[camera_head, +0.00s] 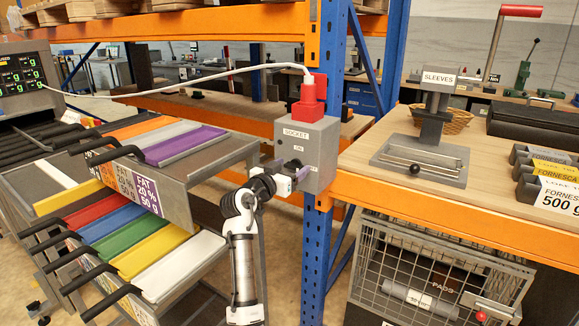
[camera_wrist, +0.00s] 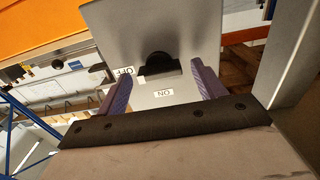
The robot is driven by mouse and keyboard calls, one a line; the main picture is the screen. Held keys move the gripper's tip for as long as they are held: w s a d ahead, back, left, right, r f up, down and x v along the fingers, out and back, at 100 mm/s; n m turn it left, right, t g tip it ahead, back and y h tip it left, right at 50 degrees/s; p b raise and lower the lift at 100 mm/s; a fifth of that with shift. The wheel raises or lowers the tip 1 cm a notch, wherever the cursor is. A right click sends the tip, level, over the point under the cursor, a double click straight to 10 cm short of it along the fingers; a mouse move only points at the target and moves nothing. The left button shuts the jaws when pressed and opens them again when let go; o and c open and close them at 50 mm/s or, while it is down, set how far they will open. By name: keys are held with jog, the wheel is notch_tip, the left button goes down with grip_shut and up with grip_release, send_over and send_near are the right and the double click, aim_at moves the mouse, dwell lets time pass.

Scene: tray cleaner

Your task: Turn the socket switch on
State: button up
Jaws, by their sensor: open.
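The grey socket box (camera_head: 322,142), labelled SOCKET and ON, hangs on the blue rack post in the head view. In the wrist view its grey face (camera_wrist: 180,25) shows inverted. A black rotary switch knob (camera_wrist: 158,64) sits on that face, with an OFF label (camera_wrist: 125,71) beside it and an ON label (camera_wrist: 164,93) near it. My gripper (camera_wrist: 160,86) is open, its purple fingers on both sides of the knob with visible gaps. In the head view my gripper (camera_head: 290,176) is at the box's lower front; it partly hides the knob.
A red plug (camera_head: 309,95) with a white cable sits on top of the box. A tray rack (camera_head: 195,172) with coloured trays stands close on the left. The orange-edged workbench (camera_head: 430,215) and blue post (camera_head: 315,255) are on the right. A wire basket (camera_head: 425,275) is below the bench.

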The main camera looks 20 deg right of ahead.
jog(key=c, duration=1)
jog(key=n+p, duration=0.1)
jog(key=n, duration=0.3)
jog(key=shift+w+n+p, duration=0.1)
jog(key=shift+n+p, duration=0.3)
jog(key=n+p, duration=0.2)
jog(key=n, duration=0.2)
jog(key=shift+n, duration=0.3)
jog(key=n+p, duration=0.3)
jog(key=n, duration=0.1)
jog(key=shift+f+n+p, duration=0.15)
jog(key=shift+n+p, duration=0.65)
jog(key=shift+n, duration=0.35)
jog(key=shift+f+n+p, duration=0.1)
jog(key=shift+n+p, duration=0.65)
jog(key=shift+n, duration=0.4)
jog(key=shift+o, duration=0.2)
